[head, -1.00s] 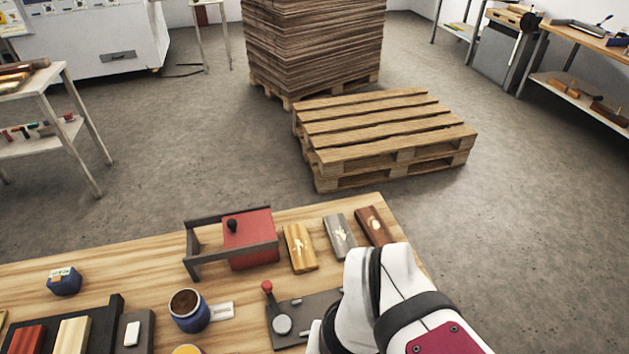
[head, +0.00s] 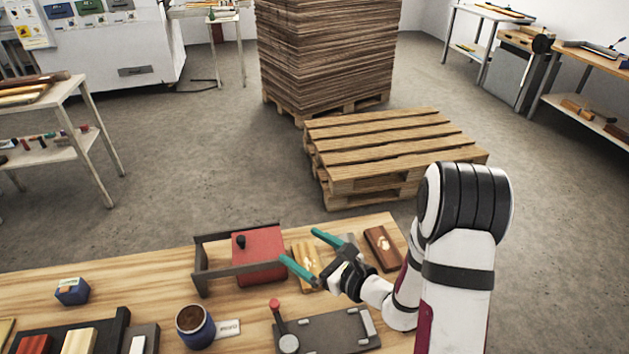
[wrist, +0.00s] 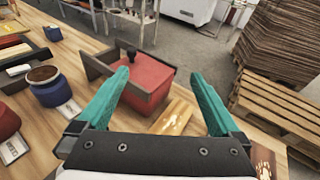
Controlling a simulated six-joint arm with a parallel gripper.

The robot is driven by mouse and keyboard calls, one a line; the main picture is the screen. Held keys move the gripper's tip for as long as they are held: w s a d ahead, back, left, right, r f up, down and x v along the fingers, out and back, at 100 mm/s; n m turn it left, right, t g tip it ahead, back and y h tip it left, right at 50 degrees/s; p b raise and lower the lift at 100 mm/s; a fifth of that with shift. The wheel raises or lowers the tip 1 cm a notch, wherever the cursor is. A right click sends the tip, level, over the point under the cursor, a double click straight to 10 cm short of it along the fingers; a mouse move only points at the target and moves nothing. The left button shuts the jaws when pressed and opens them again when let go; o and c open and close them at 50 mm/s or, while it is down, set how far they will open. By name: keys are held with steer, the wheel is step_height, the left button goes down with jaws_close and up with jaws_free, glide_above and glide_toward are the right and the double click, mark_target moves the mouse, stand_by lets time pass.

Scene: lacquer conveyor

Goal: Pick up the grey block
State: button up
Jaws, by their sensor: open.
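The grey block (head: 350,239) lies on the wooden table between a yellow block (head: 306,266) and a brown block (head: 383,249). My gripper partly covers it in the head view, and I cannot make it out in the wrist view. My gripper (head: 302,247) is open and empty, above the table, with its teal fingers over the yellow block and pointing left toward the red box. In the wrist view the fingers (wrist: 160,76) are spread wide, with the yellow block (wrist: 173,117) showing between them.
A red box (head: 258,254) with a dark frame stands left of the blocks. A dark grey plate with a red-knobbed lever (head: 330,334) lies in front. A blue jar (head: 194,326) and a dark tray are farther left. A pallet (head: 390,150) stands beyond the table.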

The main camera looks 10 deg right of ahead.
steer(key=d+f+m+h, duration=0.2)
steer(key=d+f, duration=0.2)
steer(key=d+f+m+h, duration=0.2)
steer(key=d+f+h, duration=0.1)
steer(key=d+f, duration=0.1)
steer(key=d+f+m+h, duration=0.3)
steer(key=d+f, duration=0.1)
steer(key=shift+s+d, duration=0.35)
steer(key=shift+d, duration=0.05)
steer(key=x, duration=0.7)
steer(key=shift+w+d, duration=0.15)
steer(key=shift+d, duration=0.05)
steer(key=c, duration=1.4)
steer(key=shift+r, duration=0.1)
